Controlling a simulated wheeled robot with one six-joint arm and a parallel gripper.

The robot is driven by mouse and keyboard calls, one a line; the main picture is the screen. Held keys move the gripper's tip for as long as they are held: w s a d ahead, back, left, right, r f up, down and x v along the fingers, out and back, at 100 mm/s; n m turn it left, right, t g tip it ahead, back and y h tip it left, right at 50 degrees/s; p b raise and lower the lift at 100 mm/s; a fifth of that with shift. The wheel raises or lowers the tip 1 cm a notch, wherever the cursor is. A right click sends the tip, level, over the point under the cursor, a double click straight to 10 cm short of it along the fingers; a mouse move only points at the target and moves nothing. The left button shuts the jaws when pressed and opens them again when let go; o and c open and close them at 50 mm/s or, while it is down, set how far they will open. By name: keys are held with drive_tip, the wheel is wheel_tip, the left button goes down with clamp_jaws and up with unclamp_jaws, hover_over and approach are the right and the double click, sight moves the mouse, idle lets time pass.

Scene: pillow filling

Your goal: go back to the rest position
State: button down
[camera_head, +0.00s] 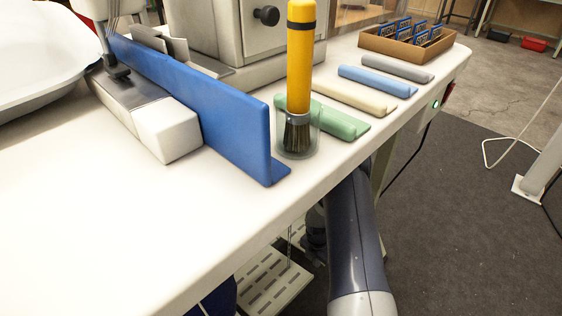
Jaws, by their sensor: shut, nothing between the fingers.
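My arm (355,245) shows at the bottom centre, a dark grey-blue link with a pale end, hanging below the front edge of the white table (90,235). Its upper end reaches close under the table edge. My gripper is not in view. No object is seen being carried.
On the table stand a blue angled guide (220,115), a clear cup (298,145) with a yellow-handled brush (301,55), and folded cloths, including a green one (340,123). A cardboard box (415,45) sits at the far end. The table's near left is clear. Dark floor lies right.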

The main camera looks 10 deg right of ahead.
wheel_tip(320, 180, down, 8)
drive_tip(key=b, duration=0.3)
drive_tip(key=shift+r, duration=0.2)
